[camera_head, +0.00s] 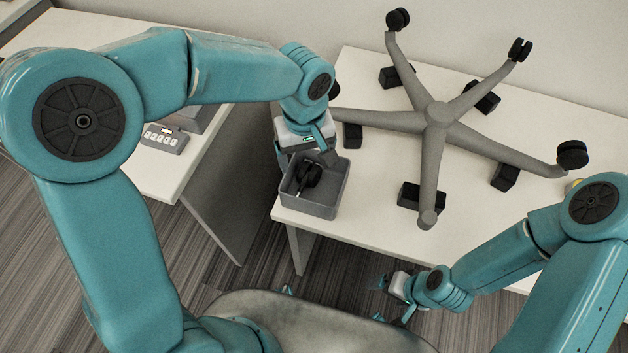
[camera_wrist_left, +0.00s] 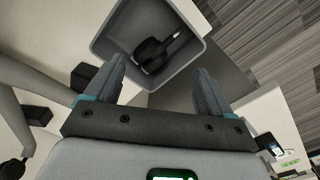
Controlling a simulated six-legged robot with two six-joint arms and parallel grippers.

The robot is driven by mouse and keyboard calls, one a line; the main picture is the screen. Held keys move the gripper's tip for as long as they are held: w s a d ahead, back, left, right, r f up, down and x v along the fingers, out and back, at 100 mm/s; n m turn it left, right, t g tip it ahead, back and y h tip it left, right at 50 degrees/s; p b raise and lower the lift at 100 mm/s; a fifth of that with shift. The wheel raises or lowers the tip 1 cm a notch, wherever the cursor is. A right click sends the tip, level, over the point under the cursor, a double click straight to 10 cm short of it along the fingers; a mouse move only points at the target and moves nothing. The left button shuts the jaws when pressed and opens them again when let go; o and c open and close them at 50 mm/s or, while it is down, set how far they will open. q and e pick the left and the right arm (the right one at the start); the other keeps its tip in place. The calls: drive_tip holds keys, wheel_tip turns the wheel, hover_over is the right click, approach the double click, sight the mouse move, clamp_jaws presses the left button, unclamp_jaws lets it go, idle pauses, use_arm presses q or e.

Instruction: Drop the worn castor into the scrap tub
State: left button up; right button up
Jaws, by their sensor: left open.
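The grey scrap tub (camera_head: 322,205) stands at the left front corner of the white table. A black castor (camera_head: 308,174) with a light metal stem lies inside it. In the left wrist view the castor (camera_wrist_left: 152,50) rests in the tub (camera_wrist_left: 108,40), beyond the fingertips. My left gripper (camera_head: 326,154) is over the tub's back edge, its fingers spread (camera_wrist_left: 159,66) with nothing between them. My right gripper (camera_head: 384,288) is low in front of the table, away from the tub; its finger opening is unclear.
An upturned grey five-legged chair base (camera_head: 437,115) lies on the table among black blocks (camera_head: 417,196). Black castors (camera_head: 572,154) sit on several leg ends; the front leg end (camera_head: 428,219) is bare. A second table (camera_head: 150,176) with a grey button box (camera_head: 165,138) stands left, across a gap.

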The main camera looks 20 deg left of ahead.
use_arm(q)
wheel_tip(320, 180, up, 8)
drive_tip(key=shift+d, duration=0.2)
idle(0.6)
